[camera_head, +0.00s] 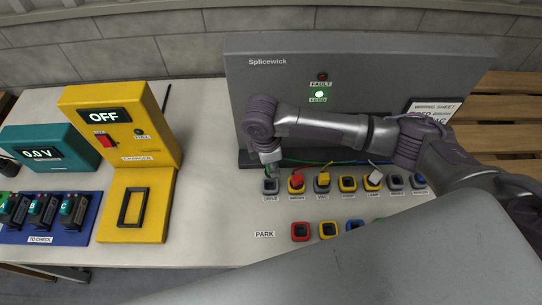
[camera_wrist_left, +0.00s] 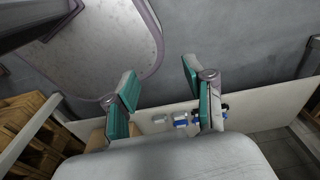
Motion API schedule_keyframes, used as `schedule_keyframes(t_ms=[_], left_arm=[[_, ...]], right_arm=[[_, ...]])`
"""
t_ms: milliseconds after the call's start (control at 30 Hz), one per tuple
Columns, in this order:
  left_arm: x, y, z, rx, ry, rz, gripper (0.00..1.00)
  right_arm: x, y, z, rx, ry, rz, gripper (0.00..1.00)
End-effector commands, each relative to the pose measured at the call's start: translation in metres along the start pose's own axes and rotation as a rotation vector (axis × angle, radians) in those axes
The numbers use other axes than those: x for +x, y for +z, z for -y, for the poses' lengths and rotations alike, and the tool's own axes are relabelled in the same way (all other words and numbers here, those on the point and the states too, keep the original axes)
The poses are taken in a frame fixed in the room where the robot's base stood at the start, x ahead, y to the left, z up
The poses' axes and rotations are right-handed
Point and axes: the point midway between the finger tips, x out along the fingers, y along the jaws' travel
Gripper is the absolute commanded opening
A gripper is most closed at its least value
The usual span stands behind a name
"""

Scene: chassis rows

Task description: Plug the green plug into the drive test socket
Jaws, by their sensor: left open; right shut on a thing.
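The drive test socket (camera_head: 270,187) is the dark square socket at the left end of the upper row, labelled DRIVE. My right gripper (camera_head: 271,167) is directly above it, pointing down and shut on the green plug. The plug is mostly hidden by the gripper; whether it touches or sits in the socket cannot be told. A green cable (camera_head: 312,163) runs right from there along the panel's foot. My left gripper (camera_wrist_left: 158,76) is open and empty in the left wrist view, away from the sockets.
PARK sockets (camera_head: 300,231) lie nearer. The grey Splicewick panel (camera_head: 285,75) rises behind.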

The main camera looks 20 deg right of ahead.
Motion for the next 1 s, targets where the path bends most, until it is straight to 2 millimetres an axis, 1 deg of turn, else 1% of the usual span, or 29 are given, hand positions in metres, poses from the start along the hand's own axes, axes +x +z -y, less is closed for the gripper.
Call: schedule_keyframes(t_ms=[33,67,233,400,733,833,1000], left_arm=[[-0.006,-0.001,0.001,0.000,-0.001,0.000,0.53],[-0.007,-0.001,0.001,0.000,-0.001,0.000,0.53],[-0.003,-0.002,0.007,-0.001,-0.009,-0.003,0.53],[0.010,-0.006,0.014,-0.004,-0.018,-0.010,0.53],[0.043,-0.004,0.014,-0.005,-0.018,-0.012,0.53],[0.049,-0.003,0.014,-0.004,-0.017,-0.012,0.53],[0.050,-0.003,0.013,-0.003,-0.016,-0.012,0.53]], right_arm=[[-0.001,-0.002,0.000,-0.044,0.004,-0.001,0.00],[0.000,-0.003,-0.001,-0.065,0.007,-0.002,0.00],[0.008,-0.004,-0.002,-0.115,0.015,-0.001,0.00],[0.019,-0.005,-0.002,-0.115,0.015,-0.001,0.00],[0.046,-0.009,-0.002,-0.113,0.016,-0.002,0.00],[0.051,-0.009,-0.002,-0.113,0.015,-0.002,0.00],[0.051,-0.009,-0.002,-0.113,0.015,-0.002,0.00]])
